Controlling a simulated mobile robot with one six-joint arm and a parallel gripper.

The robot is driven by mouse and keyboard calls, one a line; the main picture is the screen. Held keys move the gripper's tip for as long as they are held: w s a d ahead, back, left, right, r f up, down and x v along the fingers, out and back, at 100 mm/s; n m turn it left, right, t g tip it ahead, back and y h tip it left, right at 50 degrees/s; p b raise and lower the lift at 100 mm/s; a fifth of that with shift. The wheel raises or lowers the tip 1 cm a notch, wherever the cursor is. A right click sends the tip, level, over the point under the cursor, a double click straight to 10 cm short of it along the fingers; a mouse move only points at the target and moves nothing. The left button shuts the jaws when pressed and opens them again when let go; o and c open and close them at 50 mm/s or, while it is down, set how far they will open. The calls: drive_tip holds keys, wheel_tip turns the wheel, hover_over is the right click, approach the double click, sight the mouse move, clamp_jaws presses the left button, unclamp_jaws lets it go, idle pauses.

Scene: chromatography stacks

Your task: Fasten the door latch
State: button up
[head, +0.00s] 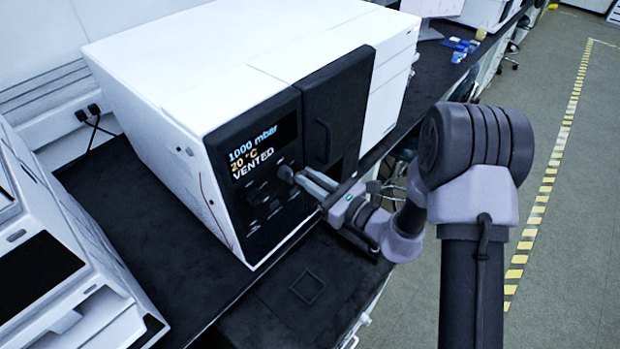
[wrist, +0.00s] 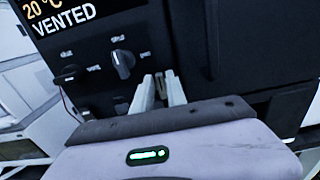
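The black door (head: 345,90) with a dark handle is on the front of a white instrument (head: 200,60) and looks closed in the head view. Left of it is the black control panel (head: 245,195), whose display reads 1000 mbar, 20 °C, VENTED. In the wrist view a grey knob (wrist: 122,62) is left of my fingers. My gripper (wrist: 159,76) also shows in the head view (head: 302,179), at the panel's right side below the door handle. Its fingers are apart. A small dark part, perhaps the latch, shows between the tips; I cannot tell whether they touch it.
Another knob (wrist: 68,75) sits farther left on the panel. A second white device (head: 50,250) stands at the left. The dark bench (head: 130,200) has free room between the devices. Blue items (head: 458,48) lie far back. The floor (head: 580,200) at right is clear.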

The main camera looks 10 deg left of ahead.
clamp_jaws()
drive_tip(key=m+p, duration=0.2)
drive_tip(key=m, duration=0.1)
drive_tip(key=m+p, duration=0.1)
drive_tip(key=shift+w+d+m+p, duration=0.2)
drive_tip(key=shift+w+m+p, duration=0.1)
drive_tip(key=shift+m, duration=0.1)
drive_tip(key=m+p, duration=0.1)
drive_tip(key=m, duration=0.1)
drive_tip(key=m+p, duration=0.1)
drive_tip(key=m, duration=0.1)
drive_tip(key=m+p, duration=0.1)
drive_tip(key=m, duration=0.1)
drive_tip(key=shift+w+d+f+p, duration=0.15)
drive_tip(key=shift+w+f+p, duration=0.15)
drive_tip(key=shift+w+d+f+m+p, duration=0.15)
drive_tip(key=shift+m+p, duration=0.25)
drive_tip(key=shift+m, duration=0.75)
drive_tip(key=shift+s+a+f+m+p, duration=0.1)
drive_tip(key=shift+f+m+p, duration=0.2)
drive_tip(key=shift+m, duration=0.9)
drive_tip(key=shift+w+d+f+m+p, duration=0.15)
drive_tip(key=shift+m+p, duration=0.3)
drive_tip(key=shift+m, duration=0.7)
drive_tip(key=shift+s+a, duration=0.1)
drive_tip(key=o, duration=0.7)
unclamp_jaws()
